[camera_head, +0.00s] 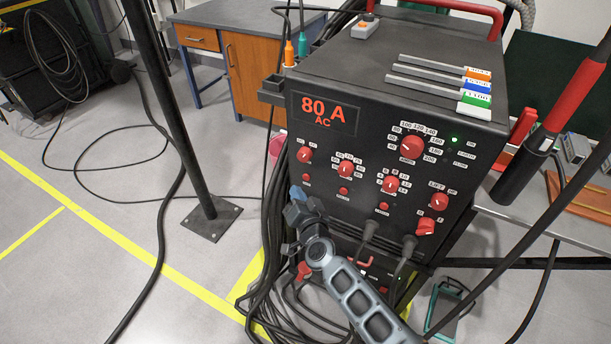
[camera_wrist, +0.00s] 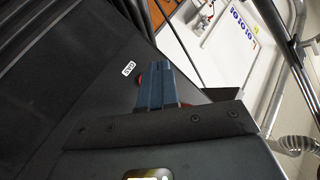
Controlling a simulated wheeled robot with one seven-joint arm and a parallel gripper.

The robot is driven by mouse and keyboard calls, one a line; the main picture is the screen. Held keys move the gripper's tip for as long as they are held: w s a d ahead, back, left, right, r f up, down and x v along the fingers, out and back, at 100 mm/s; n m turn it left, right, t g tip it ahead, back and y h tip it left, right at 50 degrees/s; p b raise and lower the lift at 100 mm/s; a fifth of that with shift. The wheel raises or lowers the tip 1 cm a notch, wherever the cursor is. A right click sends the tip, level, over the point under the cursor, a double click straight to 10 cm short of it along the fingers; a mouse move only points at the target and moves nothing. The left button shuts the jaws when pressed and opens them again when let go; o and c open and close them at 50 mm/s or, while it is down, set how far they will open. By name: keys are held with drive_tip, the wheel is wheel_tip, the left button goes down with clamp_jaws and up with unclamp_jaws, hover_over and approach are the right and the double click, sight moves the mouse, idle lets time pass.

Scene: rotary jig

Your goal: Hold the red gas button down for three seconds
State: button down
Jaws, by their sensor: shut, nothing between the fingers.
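A dark welding machine (camera_head: 335,150) has a front panel with several red knobs and small red buttons. In the wrist view, a small white label (camera_wrist: 128,69), which seems to read GAS, sits on the dark panel. Just beside it, a sliver of red (camera_wrist: 139,80), likely the gas button, shows at the edge of my fingers and is mostly hidden by them. My gripper (camera_head: 297,193) is at the lower left of the panel in the head view. Its blue fingers (camera_wrist: 166,82) are shut together and empty, pointing at the panel. I cannot tell whether they touch the button.
Black cables (camera_head: 270,270) hang and coil beside the machine's left side. A dark post (camera_head: 175,110) stands on the floor to the left. A grey bench (camera_head: 535,215) with tools is at the right. Two cable plugs (camera_head: 409,243) stick out low on the panel.

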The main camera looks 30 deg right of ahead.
drive_tip(key=shift+s+a+p, duration=0.65)
drive_tip(key=shift+s+a, duration=0.3)
drive_tip(key=shift+a, duration=0.25)
drive_tip(key=s+d+r+n+y, duration=0.1)
drive_tip(key=s+n, duration=0.1)
drive_tip(key=s, duration=1.2)
drive_tip(key=s+d+r+n, duration=0.1)
drive_tip(key=s+r+n, duration=0.1)
drive_tip(key=s, duration=1.2)
drive_tip(key=s+r+n+g+y, duration=0.1)
drive_tip(key=s+r+n, duration=0.4)
drive_tip(key=s+r, duration=1.4)
drive_tip(key=shift+s+a+r+y, duration=0.3)
drive_tip(key=shift+s+a+r, duration=0.1)
drive_tip(key=shift+s+a, duration=0.05)
drive_tip(key=c, duration=1.8)
unclamp_jaws()
